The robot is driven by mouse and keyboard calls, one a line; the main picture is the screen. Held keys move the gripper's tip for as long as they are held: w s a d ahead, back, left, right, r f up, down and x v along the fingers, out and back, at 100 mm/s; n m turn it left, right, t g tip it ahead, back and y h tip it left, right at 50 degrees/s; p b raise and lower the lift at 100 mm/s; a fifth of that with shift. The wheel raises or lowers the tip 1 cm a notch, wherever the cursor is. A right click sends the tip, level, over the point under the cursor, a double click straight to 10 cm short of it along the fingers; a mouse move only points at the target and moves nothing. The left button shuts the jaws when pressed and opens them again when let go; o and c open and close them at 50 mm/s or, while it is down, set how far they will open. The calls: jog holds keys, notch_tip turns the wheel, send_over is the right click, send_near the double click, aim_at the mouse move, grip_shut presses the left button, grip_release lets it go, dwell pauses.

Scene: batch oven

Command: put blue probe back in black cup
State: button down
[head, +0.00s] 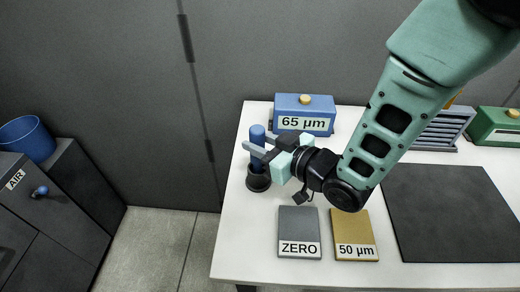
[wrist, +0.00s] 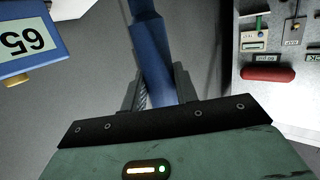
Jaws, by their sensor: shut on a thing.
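The blue probe (head: 257,135) is upright at the left side of the white table in the head view. My gripper (head: 256,148) is shut on it from the right. The probe also shows in the wrist view (wrist: 155,55), between the two fingers (wrist: 160,88). The black cup (head: 258,180) stands on the table directly below the probe. The probe's lower end appears to be at or in the cup's mouth; I cannot tell how deep it sits. The fingers hide part of the probe.
A blue box marked 65 µm (head: 304,113) stands behind my gripper. A grey ZERO block (head: 299,232) and a yellow 50 µm block (head: 355,236) lie in front. A dark mat (head: 447,213) covers the right side. The table's left edge is close to the cup.

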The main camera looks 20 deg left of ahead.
jog(key=shift+f, duration=1.5)
jog(key=shift+f, duration=0.1)
jog(key=c, duration=1.1)
grip_release()
jog(key=shift+r+p, duration=0.2)
jog(key=shift+p, duration=0.1)
jog(key=b+v, duration=0.2)
jog(key=v, duration=1)
jog(key=shift+b, duration=0.4)
